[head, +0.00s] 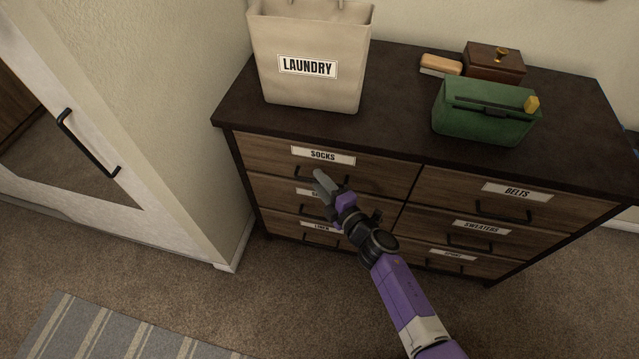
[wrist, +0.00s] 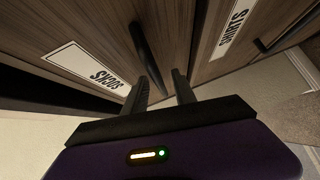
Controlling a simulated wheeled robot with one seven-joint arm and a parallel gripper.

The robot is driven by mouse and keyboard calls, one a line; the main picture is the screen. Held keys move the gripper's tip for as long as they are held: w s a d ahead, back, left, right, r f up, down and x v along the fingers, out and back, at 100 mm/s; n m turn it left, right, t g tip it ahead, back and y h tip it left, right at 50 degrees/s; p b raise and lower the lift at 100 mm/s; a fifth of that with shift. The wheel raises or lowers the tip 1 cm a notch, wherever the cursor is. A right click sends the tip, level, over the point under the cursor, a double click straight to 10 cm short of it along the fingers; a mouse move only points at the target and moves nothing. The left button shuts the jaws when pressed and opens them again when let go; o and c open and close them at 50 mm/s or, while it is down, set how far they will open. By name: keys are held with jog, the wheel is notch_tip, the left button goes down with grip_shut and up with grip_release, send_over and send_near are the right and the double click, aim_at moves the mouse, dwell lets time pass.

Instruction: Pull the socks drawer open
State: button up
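The socks drawer (head: 385,176) is the top left drawer of a brown dresser, and its front looks flush, so it appears shut. Its white SOCKS label (head: 322,155) also shows in the wrist view (wrist: 88,68). Its dark bar handle (wrist: 147,48) runs toward the space between my fingertips in the wrist view. My gripper (head: 320,182) is at this handle in the head view and hides part of it. The two fingers of my gripper (wrist: 162,82) stand apart with a gap. I cannot tell whether either finger touches the handle.
The SHIRTS drawer (wrist: 222,55) lies just below. BELTS (head: 550,205) and SWEATERS drawers are at the right. A laundry bag (head: 310,88), green box (head: 480,113), brush (head: 441,64) and wooden box (head: 494,61) stand on top.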

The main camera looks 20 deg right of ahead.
jog(key=shift+w+a, duration=0.1)
jog(key=shift+w, duration=0.2)
grip_shut()
jog(key=shift+f, duration=0.1)
dwell(1.2)
